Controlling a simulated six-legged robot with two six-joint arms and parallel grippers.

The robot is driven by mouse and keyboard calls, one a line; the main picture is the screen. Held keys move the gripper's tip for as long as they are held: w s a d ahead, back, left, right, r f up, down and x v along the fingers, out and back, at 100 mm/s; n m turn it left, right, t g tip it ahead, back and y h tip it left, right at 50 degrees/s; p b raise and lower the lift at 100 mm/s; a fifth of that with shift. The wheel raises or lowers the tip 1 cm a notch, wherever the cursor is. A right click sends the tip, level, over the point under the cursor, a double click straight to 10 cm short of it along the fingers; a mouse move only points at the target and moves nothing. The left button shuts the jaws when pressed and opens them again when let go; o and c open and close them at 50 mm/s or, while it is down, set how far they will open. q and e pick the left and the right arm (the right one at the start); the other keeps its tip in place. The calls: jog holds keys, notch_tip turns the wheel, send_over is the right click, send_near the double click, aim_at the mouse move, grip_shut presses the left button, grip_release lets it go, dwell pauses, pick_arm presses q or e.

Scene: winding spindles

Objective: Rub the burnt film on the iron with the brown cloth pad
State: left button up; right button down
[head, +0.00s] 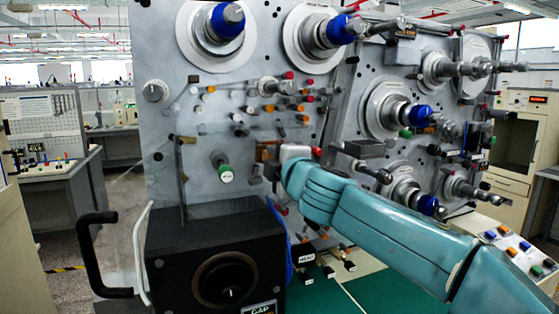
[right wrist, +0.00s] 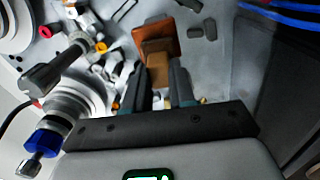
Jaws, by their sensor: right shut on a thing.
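My right gripper (right wrist: 157,85) reaches in from the right to the panel in the head view (head: 268,160). In the right wrist view it is shut on a tan-brown block, which I take as the brown cloth pad (right wrist: 156,54). Just beyond the pad is a reddish-brown square face (right wrist: 160,30), perhaps the iron with its burnt film. The pad overlaps its lower edge; I cannot tell whether they touch. In the head view the pad and iron are small and partly hidden by the gripper. My left gripper is not in view.
The grey spindle panel (head: 165,115) carries several blue-capped spindles and pegs close around the gripper. A black box (head: 190,240) with a round dial stands below left. A small black handle (head: 380,173) juts out above my right arm.

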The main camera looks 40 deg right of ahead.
jog(key=shift+a+f, duration=0.1)
jog(key=b+v, duration=0.1)
jog(key=v, duration=0.4)
jog(key=shift+s+b, duration=0.2)
jog(key=shift+b, duration=0.15)
jog(key=shift+s, duration=0.25)
jog(key=shift+x, duration=2)
